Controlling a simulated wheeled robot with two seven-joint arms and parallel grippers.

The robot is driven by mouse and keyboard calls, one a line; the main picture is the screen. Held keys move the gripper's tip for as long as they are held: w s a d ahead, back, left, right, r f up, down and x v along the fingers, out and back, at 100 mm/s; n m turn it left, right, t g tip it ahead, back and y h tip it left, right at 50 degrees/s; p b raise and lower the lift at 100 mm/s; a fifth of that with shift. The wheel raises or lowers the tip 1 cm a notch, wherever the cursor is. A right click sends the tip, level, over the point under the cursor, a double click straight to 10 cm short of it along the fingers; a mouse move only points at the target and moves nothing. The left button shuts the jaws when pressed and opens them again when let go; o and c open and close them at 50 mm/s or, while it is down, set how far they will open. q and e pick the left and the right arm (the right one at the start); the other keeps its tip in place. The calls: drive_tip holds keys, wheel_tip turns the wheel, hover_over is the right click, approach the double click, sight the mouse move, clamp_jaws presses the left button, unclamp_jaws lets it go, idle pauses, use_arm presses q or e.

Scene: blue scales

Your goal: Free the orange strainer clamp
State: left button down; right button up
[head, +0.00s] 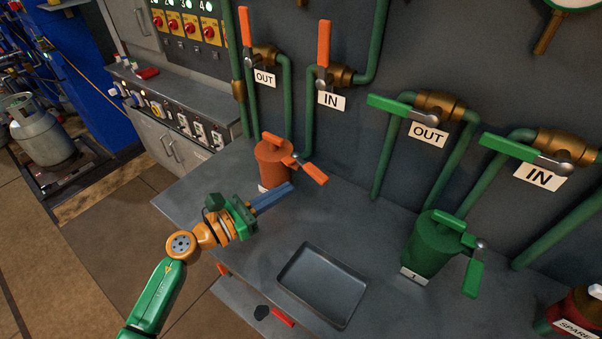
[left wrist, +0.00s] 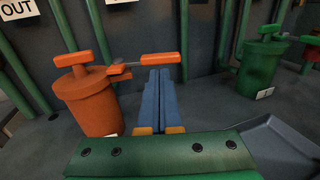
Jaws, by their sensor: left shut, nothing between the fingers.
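The orange strainer (head: 272,165) stands on the grey bench. Its orange clamp handle (head: 314,173) sticks out to the right from a metal joint beside the lid. In the left wrist view the strainer (left wrist: 88,103) is at the left and the clamp handle (left wrist: 160,59) lies just beyond my fingertips. My left gripper (head: 289,187) is shut and empty, its blue fingers together, pointing at the clamp handle from the front. I cannot tell whether the fingertips touch the handle. It also shows in the left wrist view (left wrist: 160,75). My right gripper is in neither view.
A green strainer (head: 432,245) with a green clamp stands to the right. An empty grey tray (head: 318,314) lies in front. Green pipes with orange valve handles (head: 323,43) and green valve handles (head: 395,108) run up the wall behind. A red spare canister (head: 578,312) is at lower right.

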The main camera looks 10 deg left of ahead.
sight(312, 174)
use_arm(q)
drive_tip(key=x, duration=0.5)
drive_tip(key=shift+p, duration=0.4)
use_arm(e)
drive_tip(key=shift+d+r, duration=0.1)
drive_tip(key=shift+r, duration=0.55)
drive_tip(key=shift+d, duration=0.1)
use_arm(q)
drive_tip(key=shift+w+d+f+b, duration=0.15)
drive_tip(key=shift+w+d+b, duration=0.35)
drive_tip(key=shift+b, duration=0.15)
drive_tip(key=shift+s, duration=0.15)
drive_tip(key=shift+r, duration=0.35)
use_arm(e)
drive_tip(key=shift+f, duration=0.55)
use_arm(q)
drive_tip(key=shift+a, duration=0.1)
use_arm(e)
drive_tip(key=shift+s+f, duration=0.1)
